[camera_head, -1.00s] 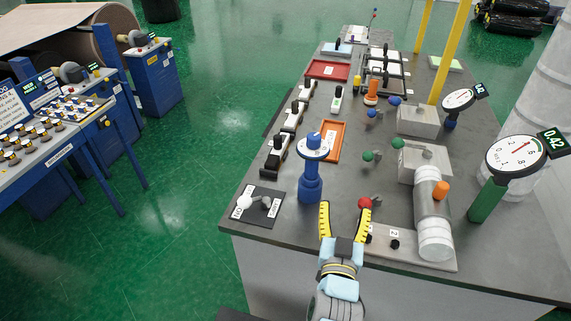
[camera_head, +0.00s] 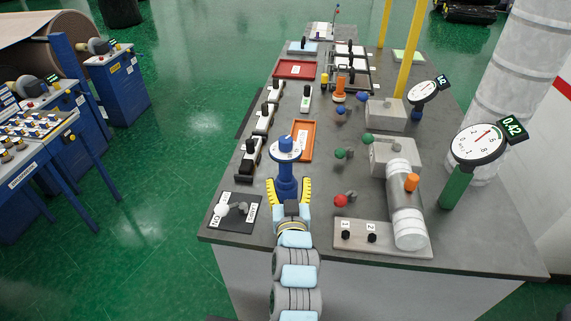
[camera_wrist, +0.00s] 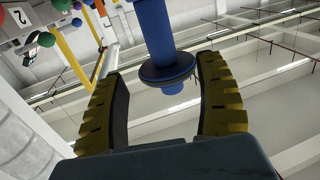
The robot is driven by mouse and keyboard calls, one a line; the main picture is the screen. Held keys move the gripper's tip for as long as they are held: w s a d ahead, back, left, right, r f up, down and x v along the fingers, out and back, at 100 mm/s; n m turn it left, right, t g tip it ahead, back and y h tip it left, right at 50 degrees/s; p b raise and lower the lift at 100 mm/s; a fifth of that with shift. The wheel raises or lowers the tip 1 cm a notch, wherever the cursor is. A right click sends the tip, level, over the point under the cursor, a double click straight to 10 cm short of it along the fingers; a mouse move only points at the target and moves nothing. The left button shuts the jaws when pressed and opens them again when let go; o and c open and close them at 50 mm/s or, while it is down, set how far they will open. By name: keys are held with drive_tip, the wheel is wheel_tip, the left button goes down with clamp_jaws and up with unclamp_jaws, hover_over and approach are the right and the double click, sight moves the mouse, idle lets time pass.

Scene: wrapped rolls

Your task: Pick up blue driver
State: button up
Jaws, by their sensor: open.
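The blue driver (camera_head: 287,178) stands upright near the front of the grey table, with a pale disc near its top and a blue knob above it. My gripper (camera_head: 288,190) is open, with its yellow fingers to the left and right of the driver's lower body in the head view. In the wrist view the driver (camera_wrist: 158,30) appears from the top edge down between the tips of the open fingers (camera_wrist: 165,75). I cannot tell whether either finger touches it.
A black plate with a white-knobbed lever (camera_head: 240,224) lies left of my gripper. A red-knobbed lever (camera_head: 341,200) and a plate with a white cylinder (camera_head: 408,215) are to the right. An orange tray (camera_head: 304,142) lies behind the driver. The grey table's (camera_head: 300,236) front edge is near.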

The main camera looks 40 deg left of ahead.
sight(286, 166)
drive_tip(key=x, duration=0.3)
drive_tip(key=shift+p, duration=0.4)
drive_tip(key=shift+w+a, duration=0.35)
drive_tip(key=shift+a, duration=0.05)
drive_tip(key=shift+p+x, duration=1.1)
drive_tip(key=shift+x, duration=1.45)
drive_tip(key=shift+f, duration=0.1)
drive_tip(key=c, duration=1.2)
